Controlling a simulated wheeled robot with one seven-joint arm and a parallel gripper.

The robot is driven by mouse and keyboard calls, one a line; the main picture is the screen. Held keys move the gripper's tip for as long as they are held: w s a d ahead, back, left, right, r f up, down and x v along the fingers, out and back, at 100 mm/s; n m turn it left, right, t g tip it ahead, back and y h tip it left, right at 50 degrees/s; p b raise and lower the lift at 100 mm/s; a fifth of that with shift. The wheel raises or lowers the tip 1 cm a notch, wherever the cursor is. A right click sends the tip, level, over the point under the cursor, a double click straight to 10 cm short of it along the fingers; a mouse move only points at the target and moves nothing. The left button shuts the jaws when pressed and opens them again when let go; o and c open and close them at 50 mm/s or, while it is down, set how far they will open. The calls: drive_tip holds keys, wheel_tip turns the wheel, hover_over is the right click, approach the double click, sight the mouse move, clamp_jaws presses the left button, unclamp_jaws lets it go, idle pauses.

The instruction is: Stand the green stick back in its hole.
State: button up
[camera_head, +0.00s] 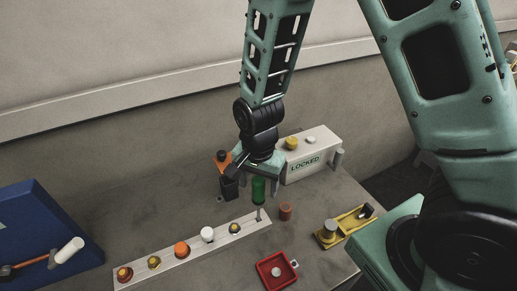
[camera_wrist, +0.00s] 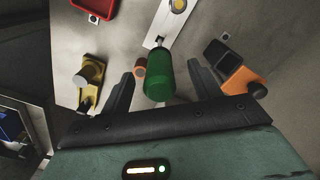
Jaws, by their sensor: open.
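The green stick (camera_head: 259,190) has a thick green handle and a thin grey shaft below it. It appears upright, its shaft reaching down to the right end of the white rack (camera_head: 220,240). I cannot tell how deep the shaft sits in the hole there. In the wrist view the green stick (camera_wrist: 159,78) is between the two fingers of my gripper (camera_wrist: 160,90), with a gap on each side. My gripper (camera_head: 257,180) is open, above and around the handle. The white rack (camera_wrist: 172,30) also shows at the top of the wrist view.
Several short pegs stand along the rack. A white LOCKED box (camera_head: 311,160) stands behind, with an orange and black item (camera_head: 225,175) to its left. A red tray (camera_head: 276,272), a brown cylinder (camera_head: 285,211) and a yellow fixture (camera_head: 345,227) are to the right. A blue panel (camera_head: 40,240) is far left.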

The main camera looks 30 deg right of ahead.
wheel_tip(320, 180, up, 15)
drive_tip(key=b, duration=0.1)
idle(1.3)
drive_tip(key=s+a+f+n+b, duration=0.2)
drive_tip(key=s+a+n, duration=0.1)
drive_tip(key=s+n, duration=0.5)
drive_tip(key=s+a+f+n+b, duration=0.3)
drive_tip(key=s+n, duration=0.5)
drive_tip(key=n, duration=0.1)
drive_tip(key=shift+a+f+n+y, duration=0.15)
drive_tip(key=shift+n+y, duration=0.15)
drive_tip(key=shift+n, duration=0.1)
